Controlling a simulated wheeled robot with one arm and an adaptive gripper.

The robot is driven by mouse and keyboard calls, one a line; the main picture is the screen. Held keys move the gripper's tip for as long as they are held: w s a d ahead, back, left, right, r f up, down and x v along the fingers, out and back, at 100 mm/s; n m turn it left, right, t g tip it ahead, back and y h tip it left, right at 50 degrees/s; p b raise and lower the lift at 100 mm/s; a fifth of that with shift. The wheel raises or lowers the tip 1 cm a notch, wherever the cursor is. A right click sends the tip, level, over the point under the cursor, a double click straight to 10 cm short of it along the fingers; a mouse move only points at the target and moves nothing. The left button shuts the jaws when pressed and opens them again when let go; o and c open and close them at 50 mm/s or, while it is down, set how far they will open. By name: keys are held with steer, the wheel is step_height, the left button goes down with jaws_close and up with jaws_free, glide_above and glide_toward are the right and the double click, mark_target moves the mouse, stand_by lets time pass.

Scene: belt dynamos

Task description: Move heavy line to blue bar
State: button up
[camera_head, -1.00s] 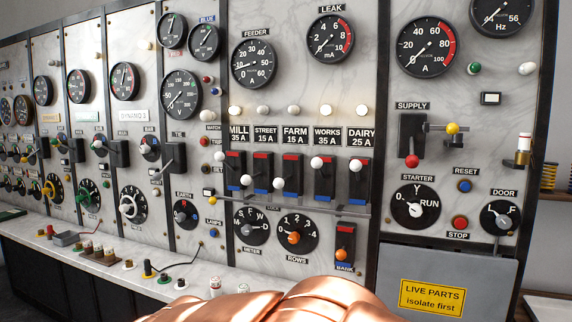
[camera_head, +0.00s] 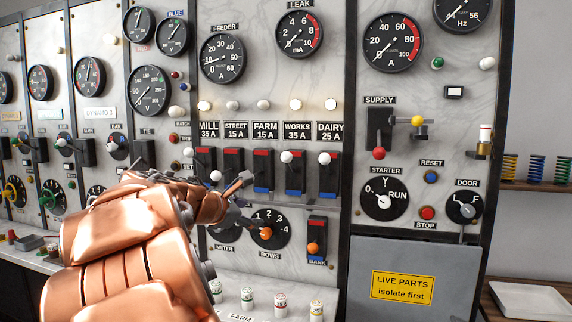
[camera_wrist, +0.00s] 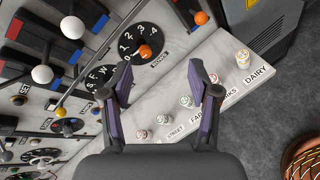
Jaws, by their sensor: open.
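Feeder switches stand in a row in the head view, red at top and blue at bottom. The two labelled 35 A are MILL (camera_head: 206,165) and WORKS (camera_head: 295,172); their white knobs are up, toward red. The STREET switch (camera_head: 233,158) has its knob (camera_head: 215,176) lower. The FARM switch (camera_head: 263,163) has its knob hidden near my gripper. The DAIRY switch (camera_head: 328,178) has its knob up. My gripper (camera_head: 246,203) is open and empty, in front of the panel below the STREET and FARM switches. In the wrist view nothing lies between its fingers (camera_wrist: 160,80).
Below are the ROWS dial (camera_head: 266,234) and the BANK switch (camera_head: 316,240) with an orange knob. A shelf holds several small coloured posts (camera_head: 280,300). The supply lever (camera_head: 379,153) and starter dial (camera_head: 384,195) are at right. My arm covers the lower left.

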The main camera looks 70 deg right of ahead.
mark_target(283, 158)
steer(key=d+r+n+h, duration=0.1)
steer(key=d+r+n, duration=0.1)
steer(key=d+r, duration=0.1)
steer(key=s+d+r+n+g+h, duration=0.1)
steer(key=d+r+n, duration=0.1)
steer(key=d+r, duration=0.2)
steer(key=d+r+n+h, duration=0.2)
steer(key=d+r, duration=0.2)
steer(key=shift+s+d, duration=0.2)
steer(key=shift+s, duration=0.05)
steer(key=shift+s+d+p, duration=0.15)
steer(key=shift+s+d, duration=0.05)
steer(key=shift+d, duration=1.05)
steer(key=shift+s+d+p, duration=0.15)
steer(key=shift+d, duration=1.05)
steer(key=shift+s+d+p, duration=0.15)
steer(key=shift+s+d, duration=0.05)
steer(key=shift+d, duration=1.05)
jaws_close()
